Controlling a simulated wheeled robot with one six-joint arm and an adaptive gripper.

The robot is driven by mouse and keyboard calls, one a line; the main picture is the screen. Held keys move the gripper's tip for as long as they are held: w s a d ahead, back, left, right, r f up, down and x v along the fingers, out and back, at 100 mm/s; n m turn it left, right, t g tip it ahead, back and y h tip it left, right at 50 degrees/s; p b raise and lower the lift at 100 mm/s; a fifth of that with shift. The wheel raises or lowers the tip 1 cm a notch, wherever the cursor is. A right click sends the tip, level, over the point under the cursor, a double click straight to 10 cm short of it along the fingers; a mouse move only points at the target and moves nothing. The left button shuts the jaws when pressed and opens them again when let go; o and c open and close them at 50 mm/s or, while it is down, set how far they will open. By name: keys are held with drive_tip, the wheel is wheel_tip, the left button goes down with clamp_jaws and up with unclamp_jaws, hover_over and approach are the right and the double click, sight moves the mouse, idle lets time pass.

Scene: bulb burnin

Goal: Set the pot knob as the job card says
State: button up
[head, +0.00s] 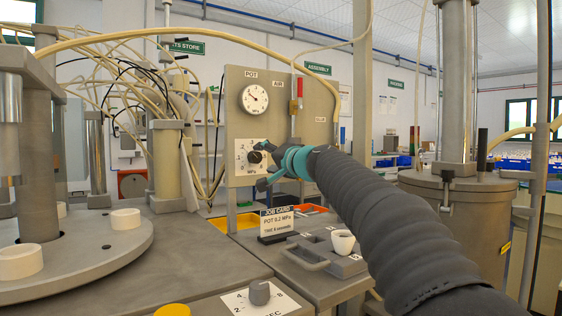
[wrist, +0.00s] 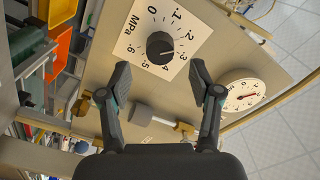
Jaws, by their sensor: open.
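The black pot knob (head: 254,157) sits on a white scale plate (head: 230,176) on the upright panel. In the wrist view the knob (wrist: 160,46) has a pale mark that seems to point near .3 on the 0 to .6 MPa plate (wrist: 126,47). My gripper (head: 262,165) is open in front of the knob. In the wrist view its fingertips (wrist: 161,75) are wide apart with nothing between them, apparently clear of the knob. The job card (head: 277,223) reads POT 0.2 MPa and a time, seemingly 6 seconds. The POT gauge (head: 255,98) is above the knob; its reading is unclear.
A grey timer knob (head: 260,292) is on the bench front. Hoses crowd the left.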

drive_tip(key=v, duration=0.7)
drive_tip(key=shift+s+d, duration=0.1)
